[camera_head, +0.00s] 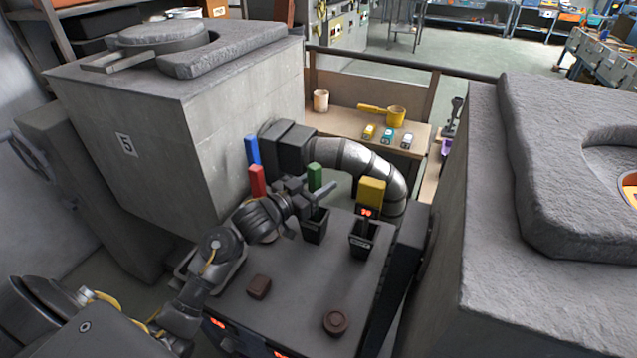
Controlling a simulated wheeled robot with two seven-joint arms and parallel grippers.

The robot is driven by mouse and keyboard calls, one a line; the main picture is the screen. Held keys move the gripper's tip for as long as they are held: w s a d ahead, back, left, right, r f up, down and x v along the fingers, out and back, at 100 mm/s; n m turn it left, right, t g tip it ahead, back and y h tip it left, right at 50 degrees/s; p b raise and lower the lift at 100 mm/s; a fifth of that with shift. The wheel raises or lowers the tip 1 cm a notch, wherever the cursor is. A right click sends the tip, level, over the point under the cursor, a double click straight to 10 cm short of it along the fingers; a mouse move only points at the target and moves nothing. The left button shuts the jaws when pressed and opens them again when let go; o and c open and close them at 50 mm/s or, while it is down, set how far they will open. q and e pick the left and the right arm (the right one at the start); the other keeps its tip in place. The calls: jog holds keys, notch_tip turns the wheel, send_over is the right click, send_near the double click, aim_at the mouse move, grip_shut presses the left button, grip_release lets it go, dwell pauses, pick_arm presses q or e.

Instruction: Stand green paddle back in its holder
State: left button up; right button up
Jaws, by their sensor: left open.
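The green paddle (315,174) stands upright, its top showing just behind my left gripper. A black holder (315,227) is on the dark cart top directly below. My left gripper (318,192) is open, at the paddle just above this holder. The gripper hides the lower part of the paddle, so I cannot tell whether it is seated in the holder or touched by the fingers. My right gripper is not in view.
A yellow paddle (371,191) stands in another black holder (362,243) to the right. Red (257,181) and blue (252,150) paddles stand left of the gripper. A brown block (259,286) and a round brown piece (336,322) lie on the cart (300,300). Large grey furnaces flank it.

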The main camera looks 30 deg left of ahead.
pick_arm(q)
jog(key=b+v, duration=0.1)
jog(key=v, duration=1.1)
